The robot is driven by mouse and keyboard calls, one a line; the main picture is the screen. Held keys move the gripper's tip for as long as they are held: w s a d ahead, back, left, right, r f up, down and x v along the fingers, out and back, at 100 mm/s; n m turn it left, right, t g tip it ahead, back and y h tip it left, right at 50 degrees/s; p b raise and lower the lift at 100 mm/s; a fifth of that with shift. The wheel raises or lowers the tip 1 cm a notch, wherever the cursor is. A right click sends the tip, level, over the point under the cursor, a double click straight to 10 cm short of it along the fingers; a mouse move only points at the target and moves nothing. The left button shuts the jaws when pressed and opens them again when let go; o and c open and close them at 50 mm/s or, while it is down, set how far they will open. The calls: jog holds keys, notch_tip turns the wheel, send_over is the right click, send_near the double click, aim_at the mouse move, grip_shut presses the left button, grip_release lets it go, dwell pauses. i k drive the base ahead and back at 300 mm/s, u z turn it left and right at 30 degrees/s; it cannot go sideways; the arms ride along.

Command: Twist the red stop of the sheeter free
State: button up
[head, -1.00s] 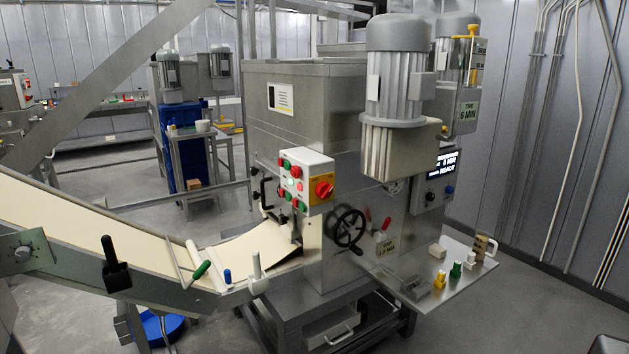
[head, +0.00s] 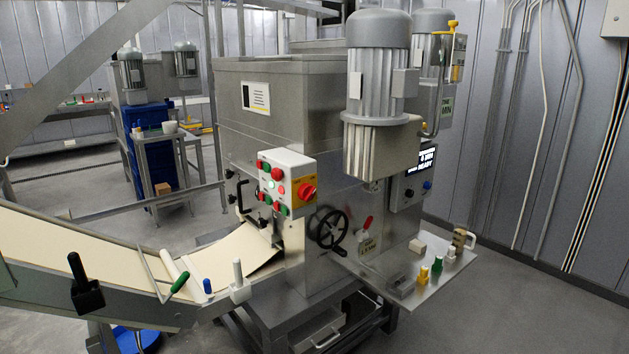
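The sheeter (head: 262,120) is a large steel machine in the middle of the head view. A pale dough sheet (head: 224,258) runs along the conveyor at its left. A white control box (head: 283,160) is on its front. The red stop (head: 306,192), a round red knob, sits on a yellow plate at the box's right end. Whether it is pressed in or out I cannot tell. Beside it are several red and green buttons (head: 277,173). My gripper is not in view.
A black handwheel (head: 328,228) and a red-tipped lever (head: 367,223) are below right of the box. A steel shelf (head: 400,290) with several small blocks juts out at the right. Black (head: 82,285) and white (head: 238,280) handles stand up from the conveyor. Floor at front right is clear.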

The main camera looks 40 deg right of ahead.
aim_at(279, 174)
jog(key=z, duration=0.95)
jog(key=k, duration=0.95)
jog(key=i, duration=0.9)
